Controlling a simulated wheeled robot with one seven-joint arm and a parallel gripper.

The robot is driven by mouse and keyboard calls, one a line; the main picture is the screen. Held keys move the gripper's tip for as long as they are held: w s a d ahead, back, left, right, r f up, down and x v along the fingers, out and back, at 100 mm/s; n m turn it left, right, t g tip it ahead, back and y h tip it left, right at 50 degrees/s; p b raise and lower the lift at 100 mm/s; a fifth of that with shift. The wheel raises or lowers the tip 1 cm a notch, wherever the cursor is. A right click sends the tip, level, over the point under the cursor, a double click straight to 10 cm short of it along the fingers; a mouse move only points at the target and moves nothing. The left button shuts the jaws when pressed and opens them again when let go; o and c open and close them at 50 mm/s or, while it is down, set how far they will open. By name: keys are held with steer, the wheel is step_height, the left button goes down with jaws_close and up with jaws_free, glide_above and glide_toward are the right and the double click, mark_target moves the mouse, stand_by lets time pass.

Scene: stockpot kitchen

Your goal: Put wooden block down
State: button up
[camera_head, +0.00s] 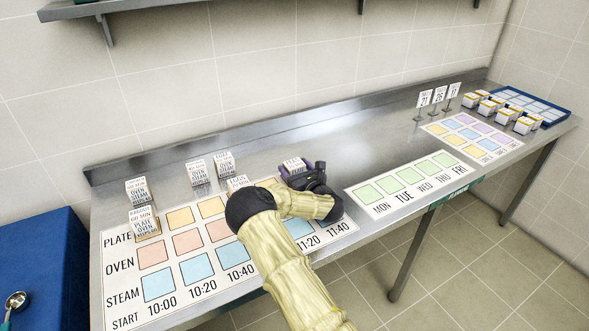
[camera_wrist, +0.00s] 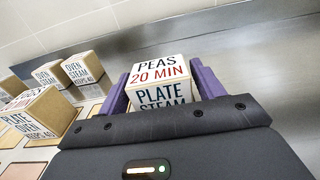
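A wooden block labelled "PEAS 20 MIN, PLATE, STEAM" (camera_wrist: 160,80) sits between the two purple fingers of my gripper (camera_wrist: 160,92) in the wrist view. The fingers flank it closely on both sides and look shut on it. In the head view my gripper (camera_head: 306,176) is over the back edge of the schedule mat (camera_head: 118,287), towards its right end. The block (camera_head: 293,165) shows at its far left side. My arm hides part of the mat. I cannot tell whether the block touches the surface.
Other labelled blocks stand to the left: two near the back (camera_head: 197,172) (camera_head: 225,163), one behind the mat's left end (camera_head: 137,190), one on the mat (camera_head: 145,222) and one beside my wrist (camera_head: 238,184). A green weekday mat (camera_head: 410,184) lies right. Bare steel counter lies behind.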

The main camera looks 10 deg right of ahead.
steer(key=shift+o, duration=0.7)
steer(key=shift+r, duration=0.15)
steer(key=b+v, duration=0.1)
steer(key=v, duration=1.1)
steer(key=shift+s, duration=0.1)
